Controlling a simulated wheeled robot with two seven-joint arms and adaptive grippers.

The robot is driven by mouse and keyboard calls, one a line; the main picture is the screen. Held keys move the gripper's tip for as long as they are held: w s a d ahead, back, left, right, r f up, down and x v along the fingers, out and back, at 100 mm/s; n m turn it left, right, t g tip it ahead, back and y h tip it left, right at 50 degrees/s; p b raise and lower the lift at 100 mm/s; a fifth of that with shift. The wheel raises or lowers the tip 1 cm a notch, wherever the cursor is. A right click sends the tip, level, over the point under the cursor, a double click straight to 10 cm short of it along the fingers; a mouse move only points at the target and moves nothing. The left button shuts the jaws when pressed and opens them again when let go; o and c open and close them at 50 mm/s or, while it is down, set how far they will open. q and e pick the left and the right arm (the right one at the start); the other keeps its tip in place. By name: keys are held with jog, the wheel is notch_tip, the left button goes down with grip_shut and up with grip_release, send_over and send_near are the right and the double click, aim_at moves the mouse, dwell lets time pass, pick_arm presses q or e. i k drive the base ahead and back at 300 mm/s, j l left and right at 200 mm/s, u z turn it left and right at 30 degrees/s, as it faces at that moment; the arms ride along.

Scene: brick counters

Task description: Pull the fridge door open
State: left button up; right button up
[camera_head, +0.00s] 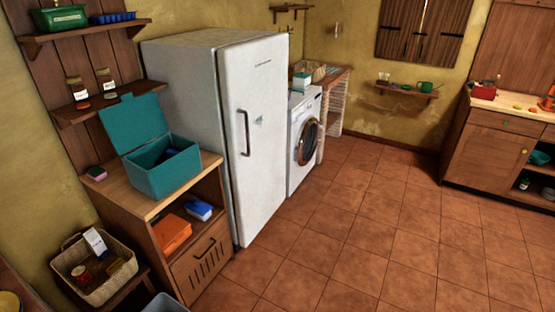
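A white fridge (190,75) stands against the wall left of the middle. Its door (262,130) faces right and looks shut, level with the body. A dark vertical bar handle (244,132) sits on the door's left part, at about mid height. A small mark shows on the door to the right of the handle. Neither of my grippers shows in the head view, so nothing of mine touches the fridge.
A wooden cabinet (213,162) with an open teal box (165,172) stands left of the fridge. A wicker basket (118,282) sits front left. A washing machine (298,165) stands beyond the fridge. The tiled floor (350,215) before the door is clear.

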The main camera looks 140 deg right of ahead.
aim_at(253, 74)
jog(key=z, duration=4.3)
jog(key=i+z, duration=0.15)
